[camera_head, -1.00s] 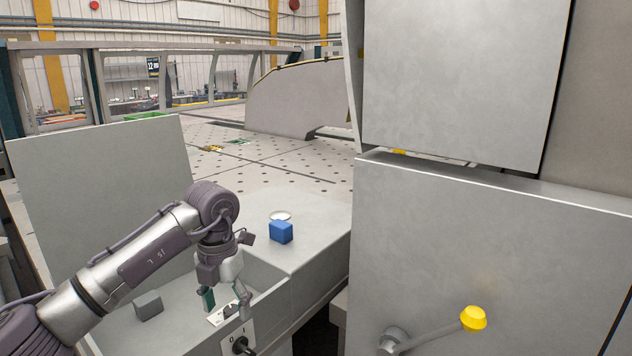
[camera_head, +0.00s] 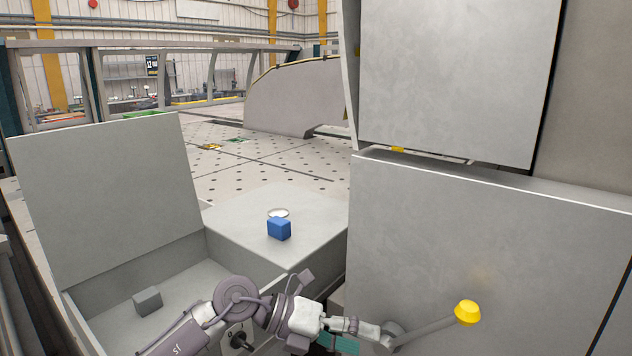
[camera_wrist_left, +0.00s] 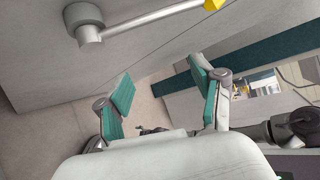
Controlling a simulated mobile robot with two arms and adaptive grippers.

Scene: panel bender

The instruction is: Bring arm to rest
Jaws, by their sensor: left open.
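My left arm enters the head view at the bottom. Its gripper (camera_head: 360,337) points right, close to the pivot of a lever (camera_head: 428,330) with a yellow knob (camera_head: 467,312). In the left wrist view the two teal-padded fingers of the gripper (camera_wrist_left: 165,88) stand wide apart with nothing between them. The lever also shows there, beyond the fingers, with its round pivot (camera_wrist_left: 84,18) at upper left. Contact between gripper and lever cannot be told from the head view. My right gripper is not in view.
A grey open bin (camera_head: 90,303) with a raised lid (camera_head: 105,195) holds a small grey block (camera_head: 147,300). A blue block (camera_head: 279,229) and a white disc (camera_head: 278,213) sit on the ledge. A tall grey panel (camera_head: 480,235) fills the right.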

